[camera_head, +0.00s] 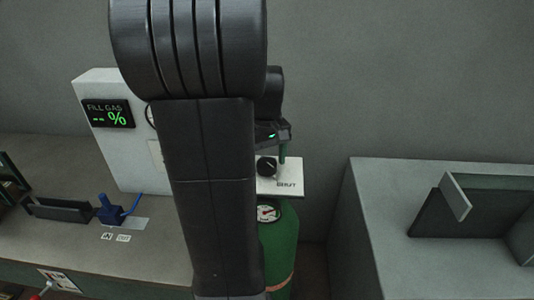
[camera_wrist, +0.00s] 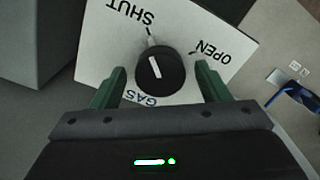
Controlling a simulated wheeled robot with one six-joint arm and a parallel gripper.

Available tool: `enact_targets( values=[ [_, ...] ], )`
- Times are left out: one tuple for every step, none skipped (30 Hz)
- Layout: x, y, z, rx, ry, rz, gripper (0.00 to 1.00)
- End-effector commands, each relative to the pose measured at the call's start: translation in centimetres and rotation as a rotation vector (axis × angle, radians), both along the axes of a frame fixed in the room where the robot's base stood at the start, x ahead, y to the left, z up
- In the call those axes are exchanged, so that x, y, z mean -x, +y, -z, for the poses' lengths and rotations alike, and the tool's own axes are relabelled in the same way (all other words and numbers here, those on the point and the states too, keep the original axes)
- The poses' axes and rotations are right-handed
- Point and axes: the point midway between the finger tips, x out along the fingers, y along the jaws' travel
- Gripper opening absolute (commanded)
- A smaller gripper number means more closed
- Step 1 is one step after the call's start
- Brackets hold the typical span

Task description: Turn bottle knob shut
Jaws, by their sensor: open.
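The black round knob (camera_wrist: 162,84) sits on a white plate (camera_wrist: 98,48) marked SHUT, OPEN and GAS. Its white line points roughly at the tick beside SHUT. My gripper (camera_wrist: 160,68) is open, with one green finger on each side of the knob; I cannot tell whether they touch it. In the head view the knob (camera_head: 266,168) and plate (camera_head: 293,180) stand above the green bottle (camera_head: 284,250), which has a round gauge (camera_head: 268,212). My gripper (camera_head: 282,150) is at the plate there, partly hidden by my arm.
A white box with a FILL GAS display (camera_head: 107,114) reading "-- %" stands on the left counter (camera_head: 60,165). A blue part (camera_head: 109,210) with a hose sits by it. A grey counter (camera_head: 375,215) with a dark open bin (camera_head: 480,215) is on the right.

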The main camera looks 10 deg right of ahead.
Motion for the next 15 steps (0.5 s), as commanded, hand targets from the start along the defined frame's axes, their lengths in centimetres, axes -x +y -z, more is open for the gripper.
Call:
enact_targets(
  values=[
    [0.0,0.0,-0.3,0.001,-0.001,0.000,0.69],
    [-0.1,0.0,-0.5,0.000,-0.002,0.000,0.69],
    [-0.1,0.0,-0.9,0.000,-0.003,0.000,0.69],
    [-0.1,0.0,-1.3,0.000,-0.003,0.000,0.69],
    [-0.1,0.0,-1.7,0.001,-0.004,0.000,0.69],
    [-0.1,0.0,-2.5,0.001,-0.005,0.000,0.69],
    [-0.1,0.0,-3.1,0.001,-0.007,0.000,0.69],
    [-0.1,0.0,-3.8,0.001,-0.007,0.000,0.69],
    [-0.1,0.0,-4.7,0.001,-0.007,0.000,0.69],
    [-0.1,0.0,-5.5,0.001,-0.008,0.000,0.69],
    [-0.1,0.0,-6.2,0.001,-0.008,0.000,0.69],
    [-0.1,0.0,-7.2,0.001,-0.008,0.000,0.69],
    [-0.1,0.0,-7.8,0.001,-0.007,0.000,0.69],
    [-0.1,0.0,-8.5,0.001,-0.008,0.000,0.69],
    [-0.1,0.0,-9.4,0.001,-0.007,0.000,0.69]
  ],
)
